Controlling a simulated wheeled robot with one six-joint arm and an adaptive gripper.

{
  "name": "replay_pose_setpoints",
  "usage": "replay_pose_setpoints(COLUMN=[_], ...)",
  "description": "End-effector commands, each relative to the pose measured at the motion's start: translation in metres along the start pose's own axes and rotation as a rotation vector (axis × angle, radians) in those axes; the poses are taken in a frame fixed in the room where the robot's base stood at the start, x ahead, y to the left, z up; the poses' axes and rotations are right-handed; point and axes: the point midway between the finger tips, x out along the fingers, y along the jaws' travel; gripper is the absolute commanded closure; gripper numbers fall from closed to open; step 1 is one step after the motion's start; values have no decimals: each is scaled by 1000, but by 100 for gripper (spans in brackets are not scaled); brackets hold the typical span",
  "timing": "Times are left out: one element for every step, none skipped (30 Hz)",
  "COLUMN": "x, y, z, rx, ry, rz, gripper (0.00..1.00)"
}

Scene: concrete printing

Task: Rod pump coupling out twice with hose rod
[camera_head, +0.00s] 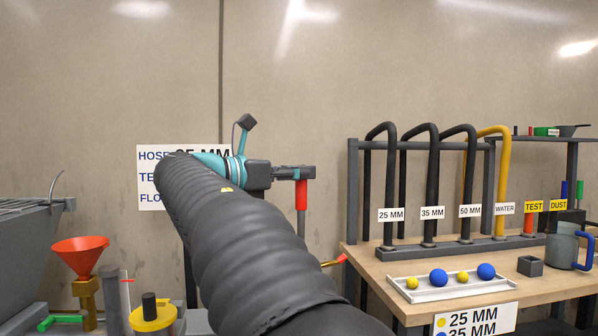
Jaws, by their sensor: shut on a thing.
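My gripper (298,173) is in the middle of the view, beyond my arm. A small brass piece with a red end (334,262) shows low behind my arm. My arm hides what it joins. I cannot make out the pump coupling for certain; much of the lower middle is hidden.
A wooden table (376,262) at right bears a rack of labelled hoses (433,190), a white tray (455,289) with blue and yellow balls, a grey block (530,266) and a jug (561,248). An orange funnel (80,252) and a yellow-capped container (153,315) stand left.

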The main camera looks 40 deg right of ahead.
Motion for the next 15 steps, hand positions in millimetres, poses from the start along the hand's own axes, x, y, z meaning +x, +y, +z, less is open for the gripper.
replay_pose_setpoints(x=[0,0,0,0,0,0,0,0,0,0,0,0,0,0,0], y=[0,0,0,0,0,0,0,0,0,0,0,0,0,0,0], z=[0,0,0,0,0,1,3,4,8,10,13,16,19,21,24], rx=[0,0,0,0,0,0,0,0,0,0,0,0,-1,-1,-1], ry=[0,0,0,0,0,0,0,0,0,0,0,0,0,0,0], rz=[0,0,0,0,0,0,0,0,0,0,0,0,0,0,0], gripper=[100,100,100,100,100,100,100,100,100,100,100,100,100,100,100])
